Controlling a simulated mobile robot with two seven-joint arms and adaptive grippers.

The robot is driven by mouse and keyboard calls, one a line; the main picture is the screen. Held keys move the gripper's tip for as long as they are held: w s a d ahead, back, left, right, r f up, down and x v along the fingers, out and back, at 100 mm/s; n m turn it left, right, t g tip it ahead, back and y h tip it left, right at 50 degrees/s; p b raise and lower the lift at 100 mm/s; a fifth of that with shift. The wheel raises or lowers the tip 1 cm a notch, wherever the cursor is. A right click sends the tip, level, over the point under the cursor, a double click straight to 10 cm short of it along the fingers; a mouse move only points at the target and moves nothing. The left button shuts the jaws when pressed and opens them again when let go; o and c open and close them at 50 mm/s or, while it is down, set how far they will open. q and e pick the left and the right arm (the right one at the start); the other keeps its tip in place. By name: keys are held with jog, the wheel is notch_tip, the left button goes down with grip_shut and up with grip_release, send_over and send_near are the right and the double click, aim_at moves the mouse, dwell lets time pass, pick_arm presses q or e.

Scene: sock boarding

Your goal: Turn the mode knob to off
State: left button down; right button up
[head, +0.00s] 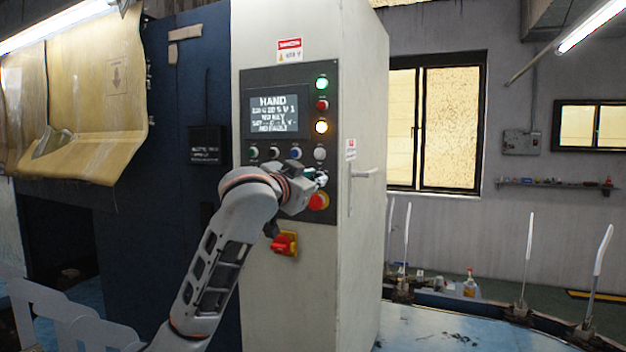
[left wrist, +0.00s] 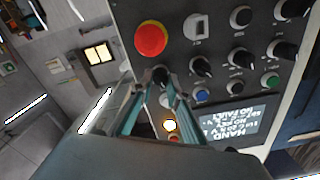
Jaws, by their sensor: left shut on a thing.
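The control panel (head: 288,140) is on the front of a pale cabinet, with a lit display (head: 275,113) that reads HAND at the top. My left gripper (head: 312,181) is at the panel's lower right, just above the red stop button (head: 318,201). In the left wrist view its two fingers (left wrist: 166,78) are shut on a small dark knob (left wrist: 160,75), mostly hidden between the tips. The red stop button (left wrist: 151,39) is beside it there. The knob's label and pointer direction cannot be read. My right gripper is not in view.
Other dark knobs (left wrist: 201,66) and a white button (left wrist: 165,100) sit close by on the panel. A red and yellow switch (head: 285,244) is below the panel. A door handle (head: 363,174) sticks out on the cabinet's right side.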

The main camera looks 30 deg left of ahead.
pick_arm(q)
jog(key=m, duration=0.3)
jog(key=shift+f+m, duration=0.1)
jog(key=shift+m, duration=0.4)
jog(key=c, duration=1.9)
grip_release()
jog(key=s, duration=1.2)
jog(key=shift+d, duration=0.35)
